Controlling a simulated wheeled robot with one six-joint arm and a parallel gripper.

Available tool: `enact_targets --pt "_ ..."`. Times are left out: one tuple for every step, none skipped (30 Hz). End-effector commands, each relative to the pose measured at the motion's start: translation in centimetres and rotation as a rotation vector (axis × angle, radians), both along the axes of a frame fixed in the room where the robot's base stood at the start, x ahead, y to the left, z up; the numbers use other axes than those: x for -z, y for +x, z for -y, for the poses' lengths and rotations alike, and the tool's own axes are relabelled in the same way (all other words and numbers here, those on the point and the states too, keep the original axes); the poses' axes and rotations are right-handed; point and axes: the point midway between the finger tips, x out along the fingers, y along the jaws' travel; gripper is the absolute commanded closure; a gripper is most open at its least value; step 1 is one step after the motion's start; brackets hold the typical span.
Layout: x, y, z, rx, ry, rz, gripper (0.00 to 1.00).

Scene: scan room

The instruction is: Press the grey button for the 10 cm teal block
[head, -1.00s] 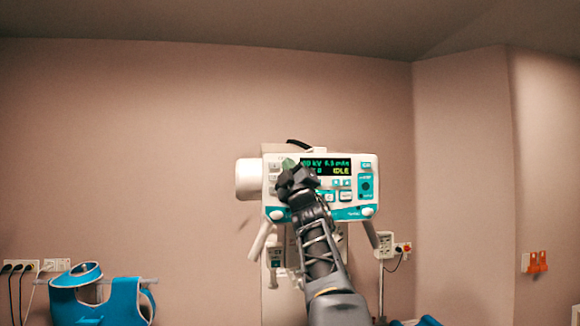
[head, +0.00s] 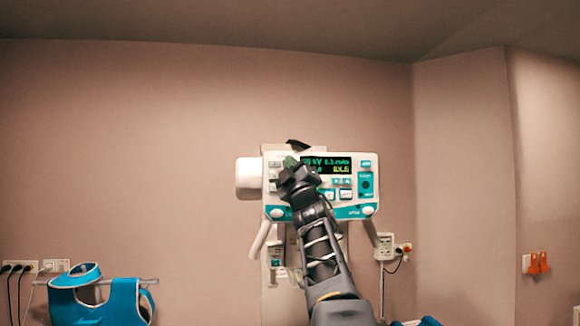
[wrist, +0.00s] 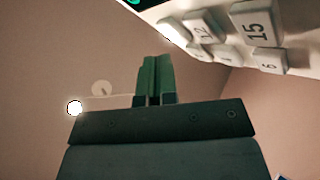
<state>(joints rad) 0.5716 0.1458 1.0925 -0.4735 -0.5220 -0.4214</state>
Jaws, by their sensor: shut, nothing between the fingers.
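A white and teal control console (head: 356,208) is fixed before the wall in the head view, with a dark display (head: 338,166) of blurred green and yellow text. My gripper (head: 291,163) is shut and empty, its green fingertips over the console's left part, hiding some buttons there. Pale grey buttons show there: one marked 15 (wrist: 256,27), one marked 12 (wrist: 204,25) and smaller ones. The fingertips appear apart from these buttons. I cannot make out a 10 cm label or a teal block.
A white cylinder (head: 249,179) sticks out at the console's left side, and handles hang below. A blue apron (head: 100,300) hangs on a rail at lower left. Wall sockets (head: 387,245) and orange clips (head: 538,262) are at right. The wall above the console is bare.

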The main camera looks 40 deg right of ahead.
Motion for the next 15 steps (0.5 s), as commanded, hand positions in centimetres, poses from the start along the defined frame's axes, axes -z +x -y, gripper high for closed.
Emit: enact_targets --pt "0.0 0.0 0.0 0.0 0.0 0.0 1.0" --pt "0.0 0.0 0.0 0.0 0.0 0.0 1.0" --pt "0.0 -0.2 -0.1 0.0 -0.001 0.001 1.0" --pt "0.1 -0.3 -0.1 0.0 -0.001 0.001 1.0" --pt "0.1 -0.5 -0.2 0.0 -0.001 0.001 1.0" --pt "0.1 -0.8 -0.4 -0.001 -0.001 0.002 1.0" --pt "0.2 -1.0 -0.5 -0.001 -0.001 0.003 1.0" --pt "0.2 -1.3 -0.6 -0.001 -0.001 0.003 1.0" --pt "0.2 -1.7 -0.8 0.0 -0.002 0.002 1.0" --pt "0.3 -1.9 -1.0 0.0 -0.002 0.001 1.0" --pt "0.3 -2.2 -1.1 0.0 -0.001 0.001 1.0" --pt "0.2 -2.6 -1.3 0.0 0.0 0.002 1.0" --pt "0.2 -2.8 -1.4 0.0 0.0 0.002 1.0" --pt "0.2 -3.1 -1.5 0.0 0.0 0.002 1.0" --pt "0.2 -3.4 -1.6 0.0 -0.001 0.001 1.0"
